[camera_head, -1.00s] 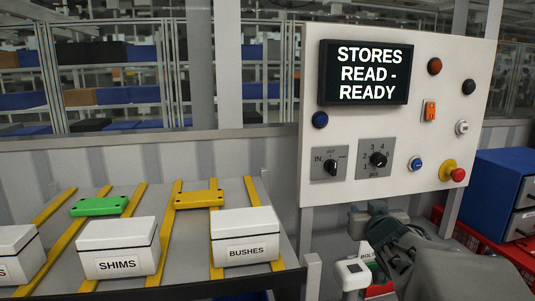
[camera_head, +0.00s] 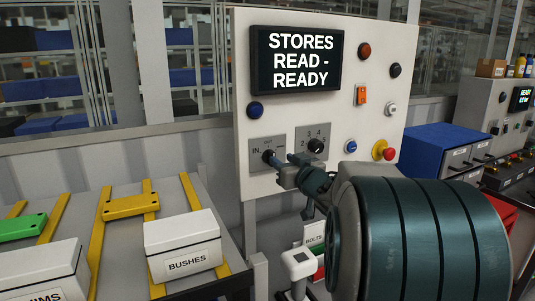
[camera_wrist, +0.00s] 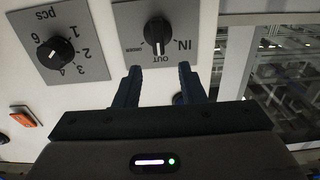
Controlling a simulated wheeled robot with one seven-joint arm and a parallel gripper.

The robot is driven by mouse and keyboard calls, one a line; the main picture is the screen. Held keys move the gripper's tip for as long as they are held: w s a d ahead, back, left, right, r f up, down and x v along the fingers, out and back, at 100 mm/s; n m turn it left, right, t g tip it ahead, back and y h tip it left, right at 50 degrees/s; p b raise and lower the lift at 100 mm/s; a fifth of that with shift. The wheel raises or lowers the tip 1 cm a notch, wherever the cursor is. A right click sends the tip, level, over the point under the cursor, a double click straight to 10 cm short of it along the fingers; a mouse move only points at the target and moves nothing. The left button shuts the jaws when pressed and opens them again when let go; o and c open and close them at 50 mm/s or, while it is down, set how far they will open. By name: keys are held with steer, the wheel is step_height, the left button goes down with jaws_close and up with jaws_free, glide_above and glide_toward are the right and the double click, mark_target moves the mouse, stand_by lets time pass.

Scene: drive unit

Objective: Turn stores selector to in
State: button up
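The stores selector (camera_head: 268,157) is a black knob on a small grey plate at the panel's lower left, with IN at its left and a label above. It shows upside down in the wrist view (camera_wrist: 157,32), where its white mark points toward OUT. My gripper (camera_wrist: 160,67) is open and empty. Its two dark fingers point at the panel, with the knob just beyond and between the fingertips in that picture. In the head view my gripper (camera_head: 284,164) is close beside the knob and partly overlaps the plate. Contact cannot be told.
The pcs dial (camera_head: 316,146) sits right of the selector, and also shows in the wrist view (camera_wrist: 56,52). The screen (camera_head: 297,59) reads STORES READ - READY. Several buttons and lamps are on the panel. A BUSHES box (camera_head: 184,246) stands on the rack at left.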

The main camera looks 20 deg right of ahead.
mark_target(274, 153)
steer(key=shift+w, duration=2.7)
jaws_close()
